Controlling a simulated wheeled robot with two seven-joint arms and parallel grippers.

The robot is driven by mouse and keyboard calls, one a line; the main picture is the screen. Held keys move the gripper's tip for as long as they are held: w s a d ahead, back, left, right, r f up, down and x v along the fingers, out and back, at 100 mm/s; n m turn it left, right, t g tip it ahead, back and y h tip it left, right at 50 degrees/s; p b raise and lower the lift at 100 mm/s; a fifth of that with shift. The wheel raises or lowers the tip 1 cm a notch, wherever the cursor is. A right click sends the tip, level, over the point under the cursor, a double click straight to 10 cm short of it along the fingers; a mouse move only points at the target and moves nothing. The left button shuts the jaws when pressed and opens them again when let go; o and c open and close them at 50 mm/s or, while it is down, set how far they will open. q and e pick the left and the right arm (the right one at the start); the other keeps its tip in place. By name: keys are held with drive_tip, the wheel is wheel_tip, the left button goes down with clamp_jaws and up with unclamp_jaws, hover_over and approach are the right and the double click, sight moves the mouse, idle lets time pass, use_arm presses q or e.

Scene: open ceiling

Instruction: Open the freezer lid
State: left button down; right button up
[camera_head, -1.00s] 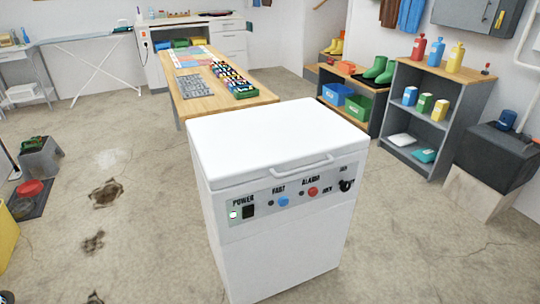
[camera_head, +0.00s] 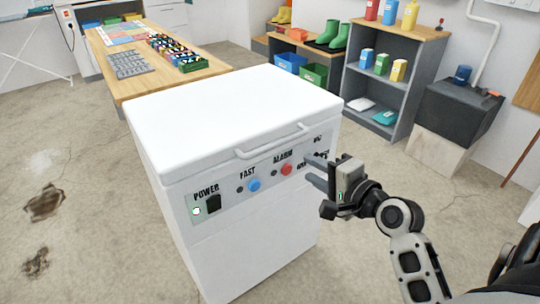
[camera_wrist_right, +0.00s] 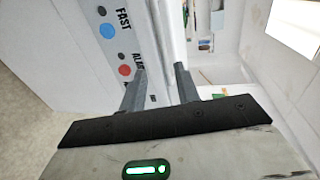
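The white chest freezer (camera_head: 240,250) stands in the middle of the head view with its lid (camera_head: 235,110) shut. A white bar handle (camera_head: 272,142) is on the lid's front edge. Below it the control panel (camera_head: 225,192) carries a power switch, a blue knob, a red button and a dark dial at its right end. My right gripper (camera_head: 313,171) is open and empty, in front of the panel's right end, right of and below the handle. The right wrist view shows its two fingers (camera_wrist_right: 160,86) apart, with the panel (camera_wrist_right: 118,40) beyond them. My left gripper is out of view.
A grey shelf (camera_head: 410,95) with bottles and a dark box (camera_head: 462,110) on a pale block stand to the right.

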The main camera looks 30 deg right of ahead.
sight(273, 146)
drive_tip(key=b+x, duration=0.1)
drive_tip(key=x, duration=1.4)
drive_tip(key=shift+w+a, duration=0.15)
drive_tip(key=shift+w, duration=0.2)
drive_tip(key=shift+r, duration=0.15)
clamp_jaws()
